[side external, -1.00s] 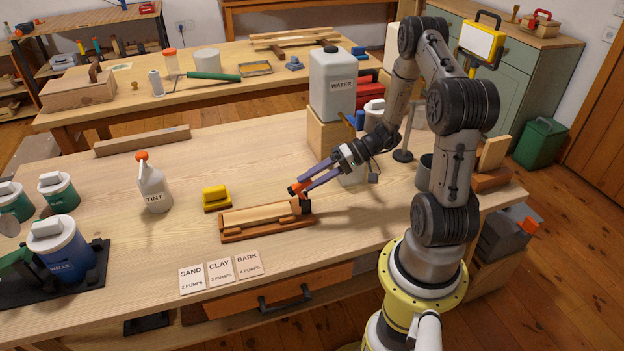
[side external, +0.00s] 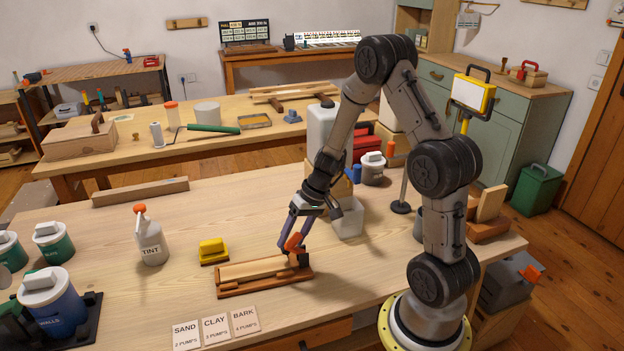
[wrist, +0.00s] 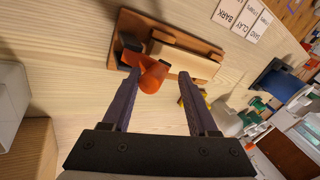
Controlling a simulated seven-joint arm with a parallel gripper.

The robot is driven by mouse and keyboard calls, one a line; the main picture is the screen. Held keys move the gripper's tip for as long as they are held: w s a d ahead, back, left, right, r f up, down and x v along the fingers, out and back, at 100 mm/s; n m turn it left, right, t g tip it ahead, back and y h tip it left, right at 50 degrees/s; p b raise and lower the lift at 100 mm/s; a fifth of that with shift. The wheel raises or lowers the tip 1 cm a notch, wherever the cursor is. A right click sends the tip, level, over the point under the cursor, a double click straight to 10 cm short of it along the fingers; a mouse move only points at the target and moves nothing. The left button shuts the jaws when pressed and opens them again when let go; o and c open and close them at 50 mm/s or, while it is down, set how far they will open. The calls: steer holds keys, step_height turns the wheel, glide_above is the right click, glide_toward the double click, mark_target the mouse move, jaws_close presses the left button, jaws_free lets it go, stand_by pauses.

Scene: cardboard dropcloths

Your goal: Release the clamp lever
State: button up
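The clamp lever is orange (side external: 294,242) and stands tilted at the right end of a wooden clamp base (side external: 236,292). In the wrist view the lever (wrist: 153,77) shows between the fingertips of my gripper (wrist: 159,76). A dark block (wrist: 130,44) sits at its foot. A pale wooden strip (wrist: 186,60) lies along the base. My gripper (side external: 291,246) points down at the lever from above. Its purple fingers are apart, with the left one close to the lever; contact cannot be told. The lever's lower end is partly hidden.
A yellow block (side external: 213,250) lies just behind the clamp base. The TINT spray bottle (side external: 151,243) stands to the left. Label cards (side external: 215,329) lie in front. A water container (side external: 322,130) stands behind my gripper. The bench between bottle and clamp is mostly clear.

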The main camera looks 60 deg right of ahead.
steer(key=shift+w+a+f+g+h, duration=0.45)
steer(key=shift+g+h, duration=0.35)
steer(key=shift+g, duration=0.1)
steer(key=shift+w+a+f+g+h, duration=0.35)
steer(key=shift+w+a+g+h, duration=0.1)
steer(key=shift+g+h, duration=0.4)
step_height(320, 180, up, 19)
steer(key=a+t, duration=0.1)
steer(key=a, duration=0.1)
steer(key=s+a+r+n+t, duration=0.1)
steer(key=s+a+r+t, duration=0.1)
steer(key=s, duration=0.4)
steer(key=s+a+r+n+t, duration=0.2)
steer(key=s+a+r, duration=0.3)
steer(key=s+r, duration=0.1)
steer(key=shift+s+a+r+n, duration=0.2)
steer(key=shift+a+r+n, duration=0.1)
steer(key=shift+r, duration=0.05)
